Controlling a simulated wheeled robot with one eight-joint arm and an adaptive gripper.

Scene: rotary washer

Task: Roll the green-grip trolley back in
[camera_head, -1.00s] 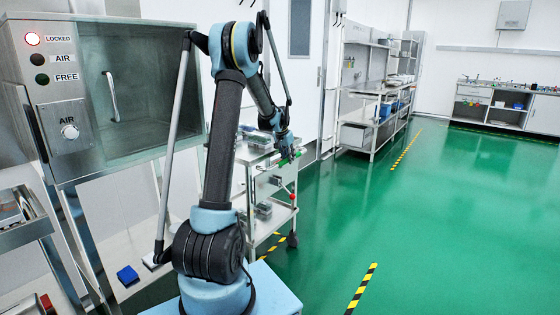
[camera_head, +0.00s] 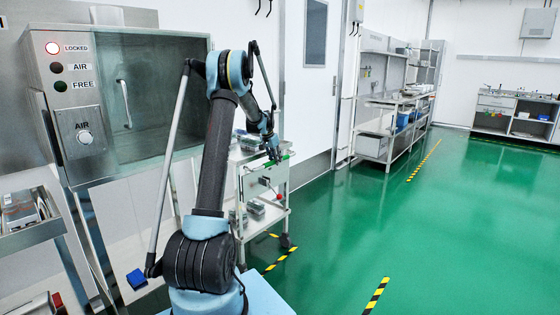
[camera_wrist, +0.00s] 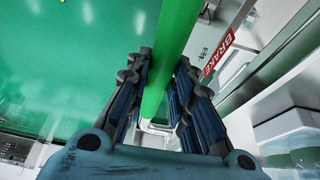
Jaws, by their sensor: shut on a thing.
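The trolley (camera_head: 240,176) is a metal cart with shelves, standing upright to the right of the washer. Its green grip (camera_head: 277,161) is a bar on the side toward the open floor. My gripper (camera_head: 272,152) is at that grip. In the wrist view the green grip (camera_wrist: 180,30) runs between the two dark ribbed fingers of my gripper (camera_wrist: 158,85), which are shut around it. A red BRAKE label (camera_wrist: 217,55) shows on the trolley beside the grip. My arm hides part of the trolley.
The washer (camera_head: 80,95) stands at left with its LOCKED lamp (camera_head: 52,48) lit. Yellow-black tape (camera_head: 376,295) marks the floor. A shelved bench (camera_head: 385,135) stands along the back wall. The green floor at right (camera_head: 470,220) is clear.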

